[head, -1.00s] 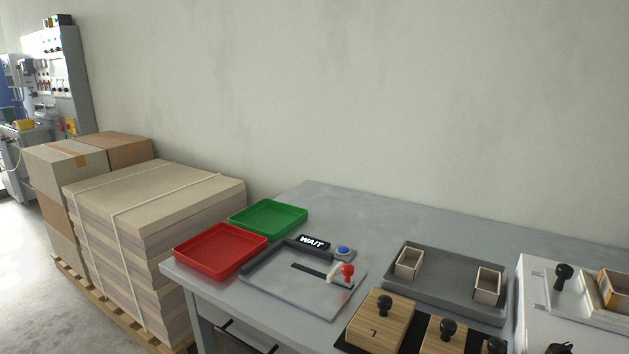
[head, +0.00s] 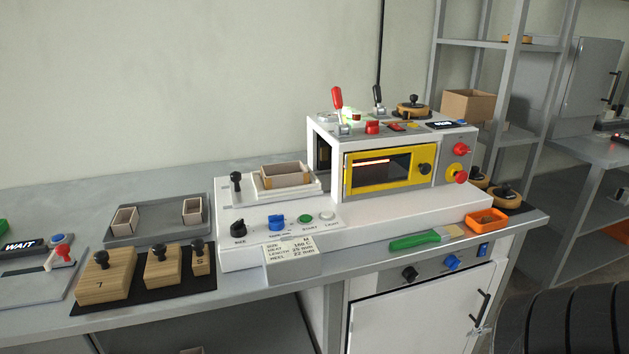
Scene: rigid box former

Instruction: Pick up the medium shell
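An open wooden box shell (head: 288,181) sits on a raised white plate at the left of the white machine (head: 400,213). Two smaller open shells, the left one (head: 124,221) and the right one (head: 192,211), stand apart in a grey tray (head: 158,232) on the table. No label shows which shell is the medium one. Neither of my grippers is in view.
Knobbed wooden blocks (head: 105,277) stand on a black mat in front of the tray. A black-knobbed lever (head: 236,183) rises beside the machine's shell. A green-handled tool (head: 415,241) and an orange tray (head: 486,223) lie at the right front.

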